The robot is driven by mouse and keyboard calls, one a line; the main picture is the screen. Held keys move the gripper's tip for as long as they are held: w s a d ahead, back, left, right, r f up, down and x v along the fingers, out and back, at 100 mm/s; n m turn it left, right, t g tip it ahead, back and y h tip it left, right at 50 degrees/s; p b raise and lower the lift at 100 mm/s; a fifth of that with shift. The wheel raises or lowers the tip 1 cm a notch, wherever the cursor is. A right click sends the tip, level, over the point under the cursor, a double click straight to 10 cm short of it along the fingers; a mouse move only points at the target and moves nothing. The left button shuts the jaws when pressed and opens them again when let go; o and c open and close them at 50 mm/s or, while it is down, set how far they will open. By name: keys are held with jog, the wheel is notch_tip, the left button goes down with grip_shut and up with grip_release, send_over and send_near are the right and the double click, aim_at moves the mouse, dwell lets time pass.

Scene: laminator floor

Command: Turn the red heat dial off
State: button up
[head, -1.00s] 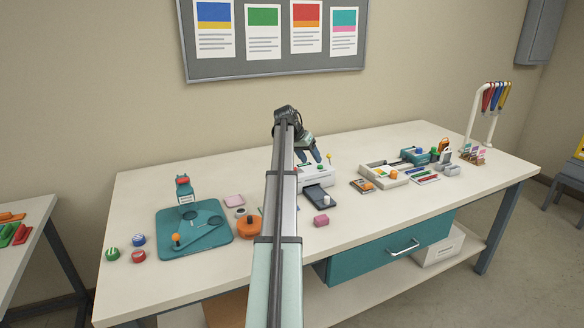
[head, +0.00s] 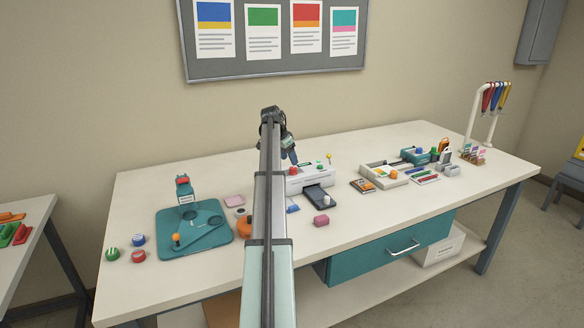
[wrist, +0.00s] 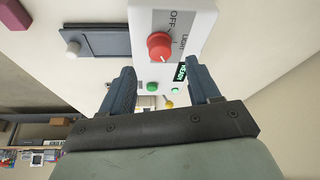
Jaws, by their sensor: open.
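The red heat dial (wrist: 160,46) sits on the white laminator (wrist: 205,18) in the wrist view. Printed words beside it include OFF and LIGHT; I cannot tell for certain which mark it points to. My gripper (wrist: 160,74) is open and empty, its two dark blue fingers apart. The dial shows just beyond the fingertips, between their lines and apart from them. In the head view the laminator (head: 322,178) stands mid-table, and my gripper (head: 291,157) is above its left end, partly hidden by my arm.
A small green button (wrist: 153,87), a lit green display (wrist: 181,72) and a yellow-topped lever (wrist: 168,104) are near the dial. A dark tray (head: 320,199) juts from the laminator's front. A teal mat (head: 168,232) is at left.

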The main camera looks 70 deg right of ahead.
aim_at(293, 168)
jog(key=shift+x, duration=2.7)
jog(key=shift+c, duration=0.2)
jog(key=c, duration=0.9)
jog(key=shift+c, duration=0.2)
